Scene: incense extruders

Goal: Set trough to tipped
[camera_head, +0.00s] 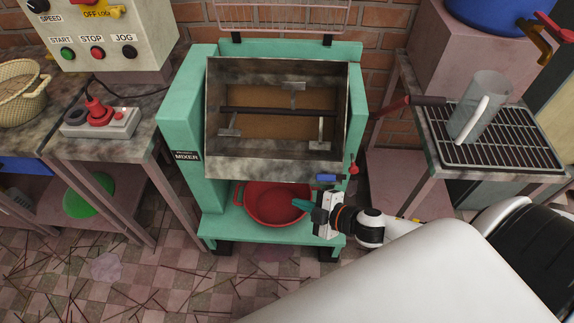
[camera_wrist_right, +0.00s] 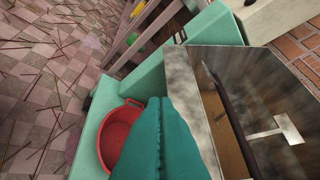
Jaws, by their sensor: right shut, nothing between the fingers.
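The mixer's grey metal trough (camera_head: 275,166) sits in a green frame (camera_head: 178,122), its opening facing up toward my head camera. I cannot tell its exact tilt. Inside are a dark shaft with paddles and a brown bottom. A blue grip (camera_head: 328,178) is near its lower right front edge, and a red-knobbed lever (camera_head: 353,169) is at the right side. My right gripper (camera_head: 300,205) is shut and empty, below the trough front and over the red basin's right side. The right wrist view shows its teal fingers (camera_wrist_right: 160,110) together beside the trough wall (camera_wrist_right: 212,125). My left gripper is out of view.
A red basin (camera_head: 262,190) stands on the frame's lower shelf. A right table holds a rack (camera_head: 505,150) with a clear cylinder. Thin sticks litter the floor.

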